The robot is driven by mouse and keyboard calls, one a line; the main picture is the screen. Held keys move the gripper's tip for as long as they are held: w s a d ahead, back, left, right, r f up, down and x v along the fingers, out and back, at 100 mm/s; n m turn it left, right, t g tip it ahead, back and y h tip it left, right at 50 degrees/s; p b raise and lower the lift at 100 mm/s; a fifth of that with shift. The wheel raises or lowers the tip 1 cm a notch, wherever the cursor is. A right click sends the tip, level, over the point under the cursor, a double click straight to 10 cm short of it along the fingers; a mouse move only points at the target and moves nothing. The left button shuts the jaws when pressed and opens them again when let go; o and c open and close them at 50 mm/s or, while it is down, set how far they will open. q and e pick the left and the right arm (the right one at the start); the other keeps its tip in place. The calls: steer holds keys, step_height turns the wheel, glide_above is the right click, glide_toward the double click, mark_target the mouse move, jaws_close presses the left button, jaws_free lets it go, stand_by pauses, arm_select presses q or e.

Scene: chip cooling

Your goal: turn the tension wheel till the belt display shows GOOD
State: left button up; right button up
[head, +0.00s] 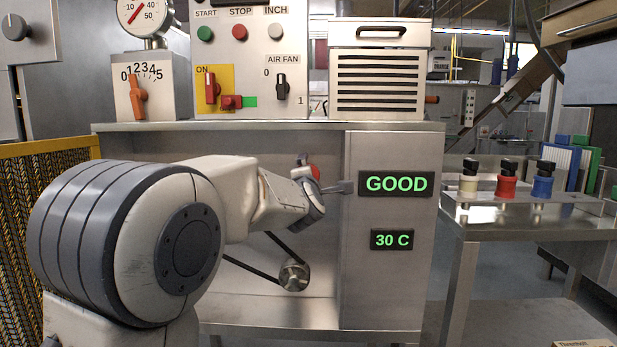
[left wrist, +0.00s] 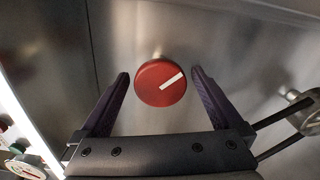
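The belt display (head: 396,184) on the steel cabinet reads GOOD in green. The tension wheel (left wrist: 160,83) is a red disc with a white mark slanting up to the right; in the head view only a sliver of it (head: 315,171) shows behind my gripper. My left gripper (head: 327,175) is at the wheel. In the left wrist view its two dark fingers (left wrist: 159,92) stand open on either side of the wheel, with visible gaps, so they do not grip it. My right gripper is out of view.
Below the wheel are a pulley (head: 293,277) and black belt. A second display (head: 392,240) reads 30 C. A control panel (head: 246,60) with buttons and switches stands on the cabinet.

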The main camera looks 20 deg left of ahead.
arm_select(q)
steer(key=v, duration=1)
steer(key=shift+s+p, duration=0.25)
steer(key=shift+p, duration=0.2)
